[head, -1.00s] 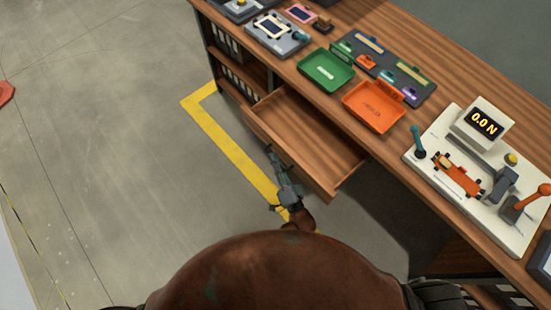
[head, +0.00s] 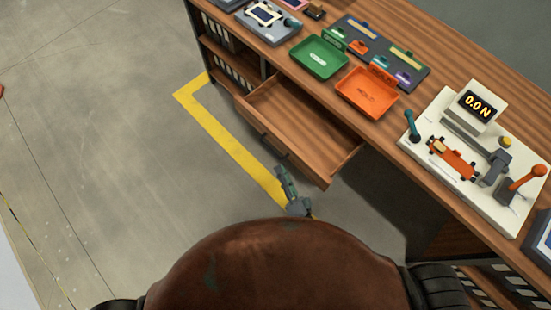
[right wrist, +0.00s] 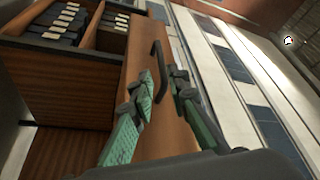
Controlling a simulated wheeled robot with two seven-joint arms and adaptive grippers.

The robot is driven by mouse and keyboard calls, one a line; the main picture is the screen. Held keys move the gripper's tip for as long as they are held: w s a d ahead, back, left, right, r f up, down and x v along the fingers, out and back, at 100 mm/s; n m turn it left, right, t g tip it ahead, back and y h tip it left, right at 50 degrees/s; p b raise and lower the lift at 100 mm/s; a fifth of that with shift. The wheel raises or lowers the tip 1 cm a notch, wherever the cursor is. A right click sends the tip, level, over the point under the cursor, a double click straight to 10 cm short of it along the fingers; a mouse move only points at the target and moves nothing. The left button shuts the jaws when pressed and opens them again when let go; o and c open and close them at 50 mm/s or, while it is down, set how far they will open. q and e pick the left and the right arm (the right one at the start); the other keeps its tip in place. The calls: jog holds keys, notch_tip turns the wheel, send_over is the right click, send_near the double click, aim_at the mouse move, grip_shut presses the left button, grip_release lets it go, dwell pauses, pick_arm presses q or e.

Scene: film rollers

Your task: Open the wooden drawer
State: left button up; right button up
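The wooden drawer (head: 300,125) is pulled out from the desk and its inside shows, empty. Its dark bar handle (head: 274,145) is on the front panel and also shows in the right wrist view (right wrist: 158,66). My left gripper is not in view.
The desk top carries a green tray (head: 318,58), an orange tray (head: 367,95) and a white tester with a display (head: 477,106). Shelves with binders (head: 232,70) are left of the drawer. The floor (head: 110,140) in front is clear, with a yellow line (head: 225,140).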

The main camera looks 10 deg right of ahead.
jog(key=shift+v, duration=1.15)
jog(key=s+d+f+n+g+h+p, duration=0.25)
jog(key=s+d+f+g, duration=0.3)
jog(key=f, duration=0.75)
jog(key=s+d+f+n+g+h+p, duration=0.1)
jog(key=s+d+f+n+g+p, duration=0.4)
jog(key=f, duration=0.8)
pick_arm(q)
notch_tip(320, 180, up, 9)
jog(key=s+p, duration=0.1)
jog(key=p, duration=0.3)
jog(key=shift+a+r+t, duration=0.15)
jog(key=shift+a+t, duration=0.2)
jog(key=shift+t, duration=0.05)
pick_arm(e)
jog(key=s+d+f+g+h, duration=0.1)
jog(key=s+d, duration=0.4)
jog(key=s, duration=0.6)
jog(key=s+d+f+n+g+h, duration=0.1)
jog(key=s+d+f+g, duration=0.3)
jog(key=s, duration=0.8)
jog(key=s+d+f+n+g+h, duration=0.1)
jog(key=s+d+f+g, duration=0.2)
jog(key=s+d+f, duration=0.3)
jog(key=s+d, duration=0.1)
jog(key=s, duration=0.4)
jog(key=shift+s+d+f, duration=0.15)
jog(key=shift+s+d, duration=0.1)
jog(key=shift+s, duration=0.05)
